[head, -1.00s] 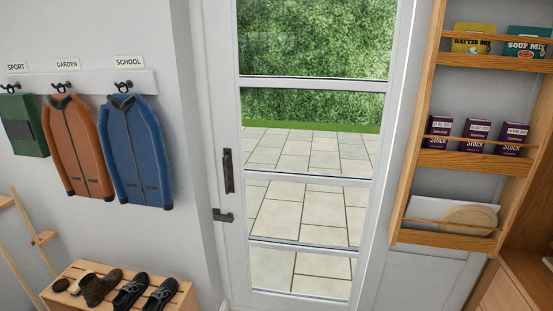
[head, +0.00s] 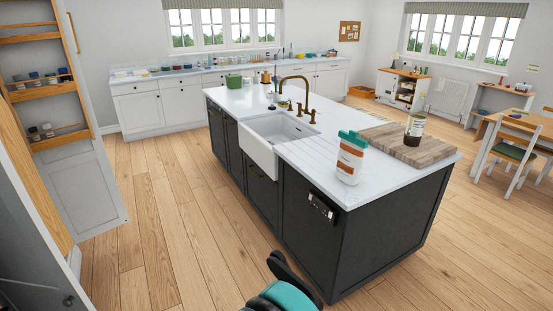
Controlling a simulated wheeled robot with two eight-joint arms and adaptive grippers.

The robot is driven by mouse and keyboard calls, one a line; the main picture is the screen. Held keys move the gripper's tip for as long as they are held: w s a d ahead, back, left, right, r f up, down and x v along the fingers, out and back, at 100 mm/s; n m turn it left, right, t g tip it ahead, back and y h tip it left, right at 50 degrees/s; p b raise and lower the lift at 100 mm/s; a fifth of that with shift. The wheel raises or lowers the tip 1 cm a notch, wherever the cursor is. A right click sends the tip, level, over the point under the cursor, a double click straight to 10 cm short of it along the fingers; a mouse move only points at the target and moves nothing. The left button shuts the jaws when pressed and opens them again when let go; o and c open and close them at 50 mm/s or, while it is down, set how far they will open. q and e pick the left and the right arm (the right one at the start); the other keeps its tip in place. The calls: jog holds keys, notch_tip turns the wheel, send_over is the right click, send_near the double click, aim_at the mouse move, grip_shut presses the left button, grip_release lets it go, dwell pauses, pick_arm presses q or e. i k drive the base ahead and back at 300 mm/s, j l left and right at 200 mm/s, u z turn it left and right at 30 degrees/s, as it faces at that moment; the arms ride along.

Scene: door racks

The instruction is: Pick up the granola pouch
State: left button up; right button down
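No other pouch can be made out. A teal and black part of my own arm shows at the bottom edge, well below and in front of the island.
The dark island (head: 330,235) holds a white sink (head: 272,138), a brass tap and a wooden board (head: 393,146) with a dark jar (head: 414,129). An open door with racks (head: 55,110) is on the left. The wooden floor (head: 165,230) between them is clear.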

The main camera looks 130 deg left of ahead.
aim_at(350, 157)
jog(key=k+u, duration=0.1)
jog(key=u, duration=3.8)
jog(key=i+l, duration=0.1)
jog(key=i, duration=0.4)
jog(key=i+l, duration=0.1)
jog(key=i, duration=0.35)
